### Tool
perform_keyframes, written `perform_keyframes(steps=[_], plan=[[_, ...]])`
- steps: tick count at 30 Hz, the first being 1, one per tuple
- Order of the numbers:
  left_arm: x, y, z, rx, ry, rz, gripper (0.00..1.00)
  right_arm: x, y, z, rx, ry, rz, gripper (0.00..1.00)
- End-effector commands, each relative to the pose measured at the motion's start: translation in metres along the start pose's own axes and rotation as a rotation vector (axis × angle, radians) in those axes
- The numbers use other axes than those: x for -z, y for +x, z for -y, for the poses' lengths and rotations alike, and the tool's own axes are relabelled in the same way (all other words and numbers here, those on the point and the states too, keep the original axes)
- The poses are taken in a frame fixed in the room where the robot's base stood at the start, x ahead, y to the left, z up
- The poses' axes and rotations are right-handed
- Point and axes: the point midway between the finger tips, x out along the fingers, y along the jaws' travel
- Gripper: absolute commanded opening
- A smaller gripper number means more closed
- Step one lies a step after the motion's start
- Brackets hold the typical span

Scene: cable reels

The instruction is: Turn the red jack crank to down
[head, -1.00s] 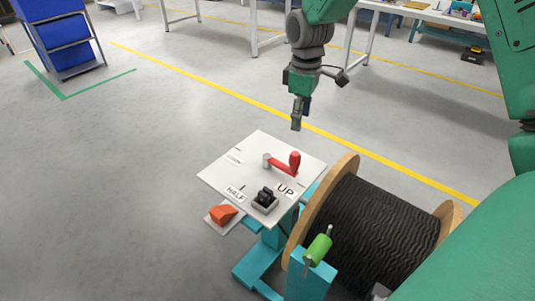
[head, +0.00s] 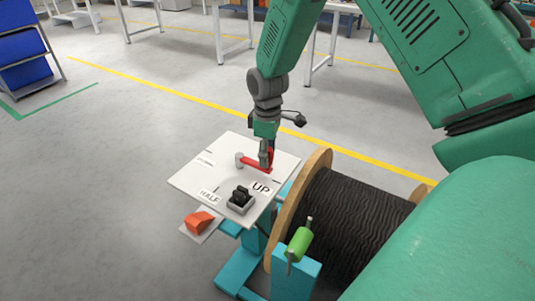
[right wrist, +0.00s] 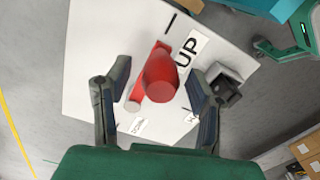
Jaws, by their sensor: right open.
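The red jack crank (head: 254,163) lies on a white panel (head: 205,178), its arm running from a grey hub to a red handle near the UP label (head: 261,188). My right gripper (head: 267,160) is at the handle from above, partly covering it. In the right wrist view, the red handle (right wrist: 161,75) stands between the two spread fingers of the right gripper (right wrist: 155,98), with gaps on both sides. A HALF label (head: 209,197) is near the panel's front; a further label at the left is too small to read here. My left gripper is not in view.
A black switch (head: 241,197) sits on the panel close to the handle. An orange pedal-like block (head: 199,222) is below the panel. A cable reel (head: 345,222) and green roller (head: 299,244) stand right of it. Open floor lies to the left.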

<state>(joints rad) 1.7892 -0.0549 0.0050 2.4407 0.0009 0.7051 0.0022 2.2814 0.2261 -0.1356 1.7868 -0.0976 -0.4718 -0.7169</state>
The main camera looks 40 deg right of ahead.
Motion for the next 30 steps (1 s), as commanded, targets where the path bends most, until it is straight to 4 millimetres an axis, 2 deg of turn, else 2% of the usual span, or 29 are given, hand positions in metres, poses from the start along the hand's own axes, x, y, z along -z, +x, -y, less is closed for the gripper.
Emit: perform_keyframes(steps=[5, 6, 8, 9, 10, 30], plan=[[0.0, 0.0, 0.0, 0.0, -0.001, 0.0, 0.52, -0.001, 0.001, -0.001, 0.002, 0.0, -0.001, 0.49], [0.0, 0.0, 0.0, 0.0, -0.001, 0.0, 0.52, -0.001, 0.001, -0.002, 0.003, 0.0, -0.001, 0.42], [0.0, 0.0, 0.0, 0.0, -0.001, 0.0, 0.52, -0.001, 0.001, -0.002, 0.003, 0.0, -0.001, 0.21], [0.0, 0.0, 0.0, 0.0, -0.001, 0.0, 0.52, -0.001, 0.001, -0.002, 0.003, 0.0, -0.001, 0.07], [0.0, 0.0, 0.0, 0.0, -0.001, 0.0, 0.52, -0.001, 0.001, -0.002, 0.003, 0.0, -0.001, 0.0], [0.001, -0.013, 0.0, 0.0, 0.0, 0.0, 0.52, -0.002, 0.001, 0.012, 0.006, 0.059, 0.004, 0.0]])
